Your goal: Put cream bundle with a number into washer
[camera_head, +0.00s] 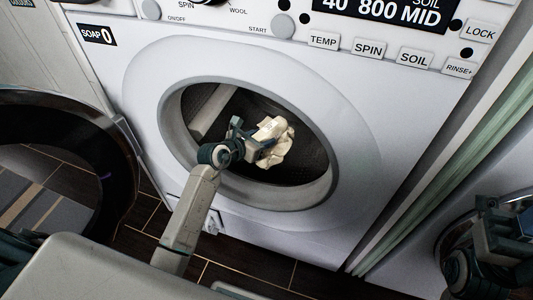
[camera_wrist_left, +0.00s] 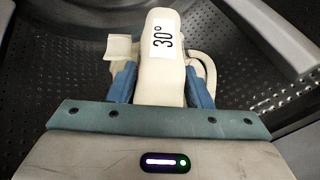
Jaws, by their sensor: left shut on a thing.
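The cream bundle (camera_head: 279,145) is at the mouth of the washer (camera_head: 358,185), in front of the dark drum. It shows in the left wrist view (camera_wrist_left: 160,85) with a white label reading "30°". My left gripper (camera_head: 262,143) is shut on it; its blue fingers (camera_wrist_left: 158,85) press on both sides of the bundle. The perforated drum wall (camera_wrist_left: 65,60) lies behind and around the bundle in the wrist view. My right gripper (camera_head: 490,245) is at the lower right edge of the head view, partly cut off, and its jaws are unclear.
The washer's round door (camera_head: 118,165) stands open at the left. The rim of the opening (camera_head: 322,190) surrounds my left gripper closely. A pale drum paddle (camera_wrist_left: 262,32) shows at the upper right of the wrist view. Dark floor tiles (camera_head: 245,275) lie below.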

